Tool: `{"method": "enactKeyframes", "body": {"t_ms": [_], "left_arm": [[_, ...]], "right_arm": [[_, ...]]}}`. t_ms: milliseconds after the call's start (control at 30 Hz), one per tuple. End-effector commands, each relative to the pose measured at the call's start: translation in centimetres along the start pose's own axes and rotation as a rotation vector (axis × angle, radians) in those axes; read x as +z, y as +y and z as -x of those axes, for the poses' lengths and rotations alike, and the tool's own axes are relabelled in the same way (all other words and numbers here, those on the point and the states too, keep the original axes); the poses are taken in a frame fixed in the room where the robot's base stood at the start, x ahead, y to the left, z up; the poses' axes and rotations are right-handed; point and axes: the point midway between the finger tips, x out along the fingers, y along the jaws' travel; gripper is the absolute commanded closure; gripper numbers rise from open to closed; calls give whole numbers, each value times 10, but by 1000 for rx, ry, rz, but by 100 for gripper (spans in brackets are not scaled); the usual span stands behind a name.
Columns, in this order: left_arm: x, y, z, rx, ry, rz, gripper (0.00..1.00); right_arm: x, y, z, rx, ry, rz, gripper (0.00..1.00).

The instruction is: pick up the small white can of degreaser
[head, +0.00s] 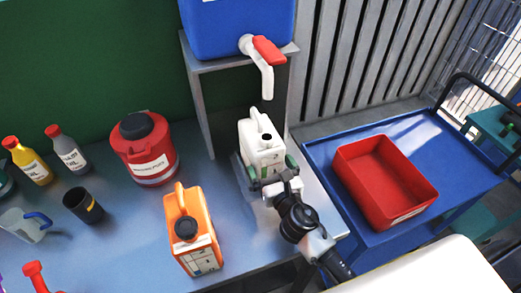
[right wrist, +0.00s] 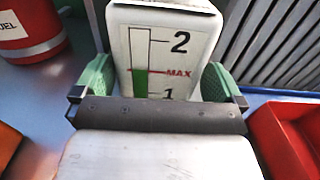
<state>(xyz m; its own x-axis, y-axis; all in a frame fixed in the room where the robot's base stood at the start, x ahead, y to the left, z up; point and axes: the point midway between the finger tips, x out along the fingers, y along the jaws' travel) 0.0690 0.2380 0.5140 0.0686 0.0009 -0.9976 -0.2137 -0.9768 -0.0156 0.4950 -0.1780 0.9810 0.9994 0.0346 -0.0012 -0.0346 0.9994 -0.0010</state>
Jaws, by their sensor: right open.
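The small white can of degreaser (head: 262,143) stands upright on the bench beneath a white tap. In the right wrist view the white can (right wrist: 165,50) fills the upper middle and shows a level gauge with 1, 2 and a red MAX line. My right gripper (head: 271,172) is at the near side of the can. Its green fingers are open, one on each side of the can; the right wrist view shows the gripper (right wrist: 158,88) straddling it. Whether either finger touches the can is unclear. My left gripper is not in view.
A blue container (head: 235,25) with a red-handled tap (head: 268,52) sits on a stand (head: 200,100) above and behind. An orange can (head: 189,225) and red fuel container (head: 147,160) stand left. A red bin (head: 385,180) is on the blue cart (head: 325,153) at right.

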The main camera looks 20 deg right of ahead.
Motion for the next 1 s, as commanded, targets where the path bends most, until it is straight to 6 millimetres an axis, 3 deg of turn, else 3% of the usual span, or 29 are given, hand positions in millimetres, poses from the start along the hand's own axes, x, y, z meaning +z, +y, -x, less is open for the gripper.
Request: {"method": "enactKeyframes", "body": {"t_ms": [167,300,533,1000], "left_arm": [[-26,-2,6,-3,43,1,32],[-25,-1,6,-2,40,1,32],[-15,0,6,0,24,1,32],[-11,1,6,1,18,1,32]], "right_arm": [[-1,2,-28,0,-2,-1,0],[-2,1,-38,-1,0,-2,0],[-3,1,-38,0,0,-1,2],[-3,1,-38,0,0,-1,74]]}}
